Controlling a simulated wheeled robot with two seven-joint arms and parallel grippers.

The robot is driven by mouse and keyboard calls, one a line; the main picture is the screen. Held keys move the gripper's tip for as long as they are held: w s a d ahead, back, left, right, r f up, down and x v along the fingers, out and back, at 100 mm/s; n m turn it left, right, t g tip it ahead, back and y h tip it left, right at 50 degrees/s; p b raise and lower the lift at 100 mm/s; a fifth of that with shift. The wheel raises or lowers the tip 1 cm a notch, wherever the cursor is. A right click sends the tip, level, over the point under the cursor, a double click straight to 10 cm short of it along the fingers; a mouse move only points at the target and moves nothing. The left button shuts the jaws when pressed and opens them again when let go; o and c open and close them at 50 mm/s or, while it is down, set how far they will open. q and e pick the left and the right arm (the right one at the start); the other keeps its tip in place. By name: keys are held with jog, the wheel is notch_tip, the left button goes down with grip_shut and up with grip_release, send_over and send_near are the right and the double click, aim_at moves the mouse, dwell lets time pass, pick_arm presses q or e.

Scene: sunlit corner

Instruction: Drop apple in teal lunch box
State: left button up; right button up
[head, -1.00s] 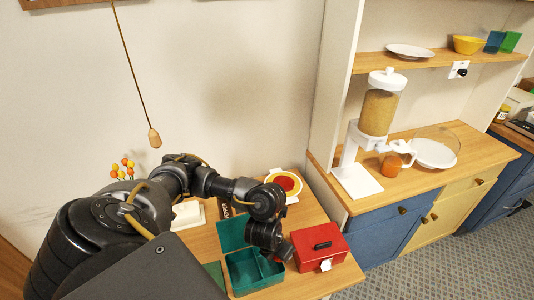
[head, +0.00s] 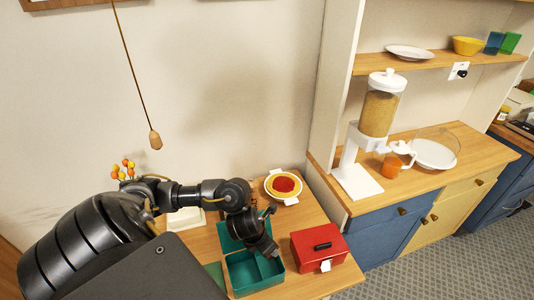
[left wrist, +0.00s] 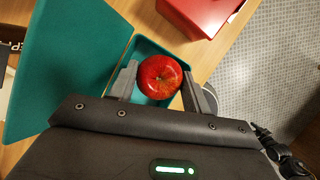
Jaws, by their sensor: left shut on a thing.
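My left gripper (head: 266,252) hangs over the teal lunch box (head: 240,276), at its back right side. The apple is hidden in the head view. My right gripper does not show.
A red box (head: 320,248) with a black handle stands close to the right of the lunch box. A round dish with red filling (head: 284,185) lies behind it. A white dispenser (head: 379,110) stands on the cabinet at right.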

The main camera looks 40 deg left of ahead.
pick_arm(q)
notch_tip(320, 180, down, 7)
jog(key=b, duration=0.6)
jog(key=shift+f+b, duration=0.15)
jog(key=shift+b, duration=0.2)
jog(key=o, duration=1.1)
jog(key=shift+c, duration=0.2)
notch_tip(320, 180, up, 11)
jog(key=p, duration=1)
jog(key=shift+p, duration=0.35)
